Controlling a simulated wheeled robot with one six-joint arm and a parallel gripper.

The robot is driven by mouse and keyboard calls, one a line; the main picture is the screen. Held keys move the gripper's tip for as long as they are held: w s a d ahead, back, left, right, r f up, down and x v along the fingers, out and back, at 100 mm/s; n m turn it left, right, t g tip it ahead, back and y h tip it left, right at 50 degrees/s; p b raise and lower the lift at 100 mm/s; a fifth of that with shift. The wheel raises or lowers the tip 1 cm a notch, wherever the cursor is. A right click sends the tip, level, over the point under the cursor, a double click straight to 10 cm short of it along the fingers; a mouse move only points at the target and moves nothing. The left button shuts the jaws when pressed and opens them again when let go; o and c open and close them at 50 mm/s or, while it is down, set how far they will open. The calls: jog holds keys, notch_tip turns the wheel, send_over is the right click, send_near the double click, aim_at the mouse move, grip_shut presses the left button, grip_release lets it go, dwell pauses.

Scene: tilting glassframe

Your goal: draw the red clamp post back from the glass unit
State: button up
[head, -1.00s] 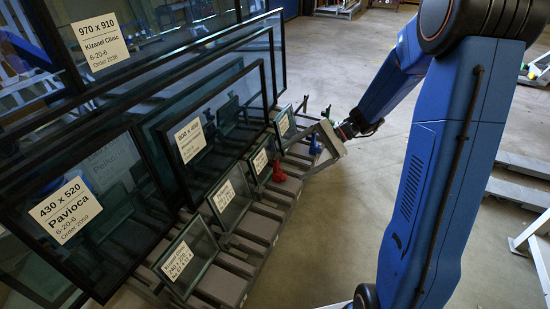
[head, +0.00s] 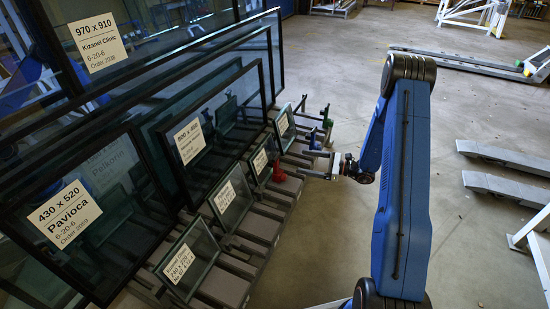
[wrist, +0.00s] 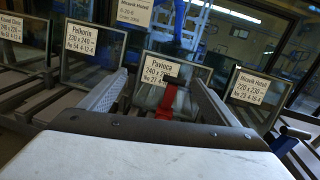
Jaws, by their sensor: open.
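The red clamp post (head: 278,172) stands on the rack in front of a small labelled glass unit (head: 260,158). In the wrist view the red post (wrist: 167,100) appears between my fingers, before the glass unit marked Pavioca (wrist: 150,92). Whether post and glass touch I cannot tell. My gripper (head: 305,164) is open and empty, just right of the post in the head view and apart from it. In the wrist view its two fingers (wrist: 158,80) point toward the post, one on each side. The post's lower part is hidden behind the gripper body there.
A blue post (head: 313,143) and a green post (head: 327,123) stand farther along the rack. Other small glass units (wrist: 88,62) (wrist: 250,97) flank the Pavioca one. Large framed panes (head: 215,125) lean behind. Open floor (head: 480,240) lies to the right.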

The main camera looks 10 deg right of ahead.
notch_tip(320, 180, down, 5)
jog(key=w+d+m+t, duration=0.2)
jog(key=d, duration=0.1)
send_near(276, 156)
jog(key=shift+h, duration=0.3)
jog(key=x, duration=1)
jog(key=shift+f, duration=0.2)
